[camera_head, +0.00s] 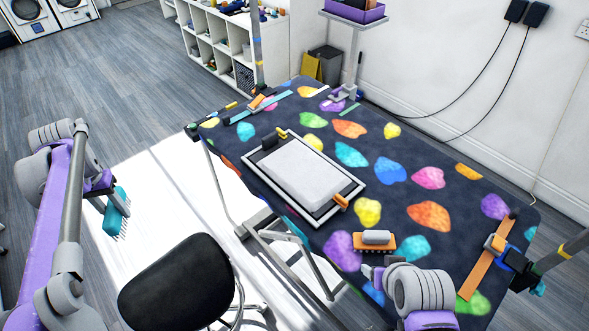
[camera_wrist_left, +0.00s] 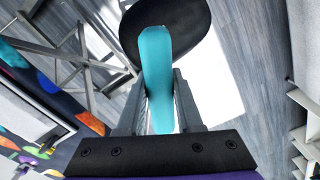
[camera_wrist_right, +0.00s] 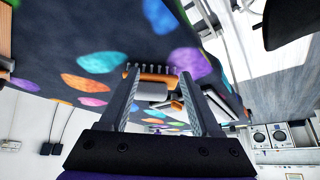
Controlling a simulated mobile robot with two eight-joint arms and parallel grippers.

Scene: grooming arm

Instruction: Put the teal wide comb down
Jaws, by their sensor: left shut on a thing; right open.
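The teal wide comb (camera_head: 116,214) hangs from my left gripper (camera_head: 100,194), teeth showing, out over the floor to the left of the table. In the left wrist view the comb's teal body (camera_wrist_left: 155,75) stands between the two fingers of my left gripper (camera_wrist_left: 158,90), which is shut on it. The grooming table (camera_head: 408,165), with a dark, brightly spotted top, is well to the right of the comb. My right gripper (camera_head: 374,274) is open near the table's front edge, close to an orange brush (camera_head: 376,248); the right wrist view shows its fingers apart (camera_wrist_right: 160,90).
A black stool (camera_head: 178,283) stands between my left arm and the table. A framed grey-white tray (camera_head: 305,172) lies mid-table. An orange strap piece (camera_head: 488,262) is at the right end, with a post and clamp beside it. Bare patterned top lies right of the tray.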

